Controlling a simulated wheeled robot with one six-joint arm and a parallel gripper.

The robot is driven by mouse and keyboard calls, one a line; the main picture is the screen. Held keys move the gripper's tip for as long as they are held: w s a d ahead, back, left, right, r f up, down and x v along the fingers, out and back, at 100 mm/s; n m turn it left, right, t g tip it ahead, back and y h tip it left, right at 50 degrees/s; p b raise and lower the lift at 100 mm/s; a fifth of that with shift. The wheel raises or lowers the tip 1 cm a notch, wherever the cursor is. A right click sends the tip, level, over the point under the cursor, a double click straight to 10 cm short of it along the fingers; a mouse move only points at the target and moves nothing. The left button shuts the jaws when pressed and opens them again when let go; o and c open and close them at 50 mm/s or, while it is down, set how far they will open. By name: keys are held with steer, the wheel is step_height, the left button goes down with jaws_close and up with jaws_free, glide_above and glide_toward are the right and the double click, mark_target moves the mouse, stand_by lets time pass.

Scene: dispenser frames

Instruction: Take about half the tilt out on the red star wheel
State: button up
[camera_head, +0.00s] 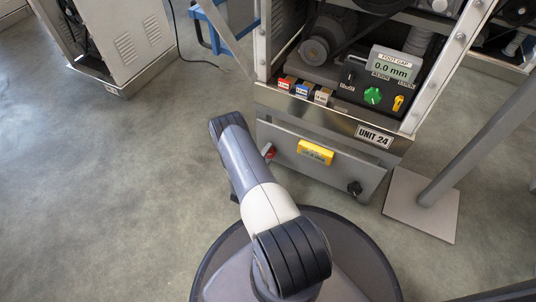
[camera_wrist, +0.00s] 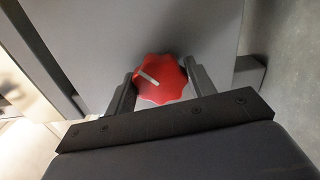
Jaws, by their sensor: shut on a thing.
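The red star wheel (camera_wrist: 160,80) sits on the grey lower panel, with a pale pointer line across its left part. In the wrist view my gripper (camera_wrist: 158,84) has one finger on each side of it and is shut on its rim. In the head view the red star wheel (camera_head: 269,152) shows only as a small red patch at the left of the panel, partly hidden by my arm. The display (camera_head: 391,70) above reads 0.0 mm under the label FOOT GAP.
A slanted post on a grey foot plate (camera_head: 408,209) stands to the right. The floor at left is clear.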

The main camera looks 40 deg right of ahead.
stand_by(0.3)
steer(key=o, duration=1)
steer(key=shift+c, duration=0.2)
steer(key=shift+a, duration=0.1)
steer(key=p+v, duration=0.3)
steer(key=v, duration=0.7)
steer(key=shift+s+a, duration=0.2)
steer(key=shift+a, duration=0.1)
steer(key=shift+d+f, duration=0.1)
steer(key=b+x, duration=0.3)
steer(key=x, duration=0.7)
steer(key=shift+w+d, duration=0.25)
steer(key=shift+d, duration=0.05)
steer(key=shift+a, duration=0.1)
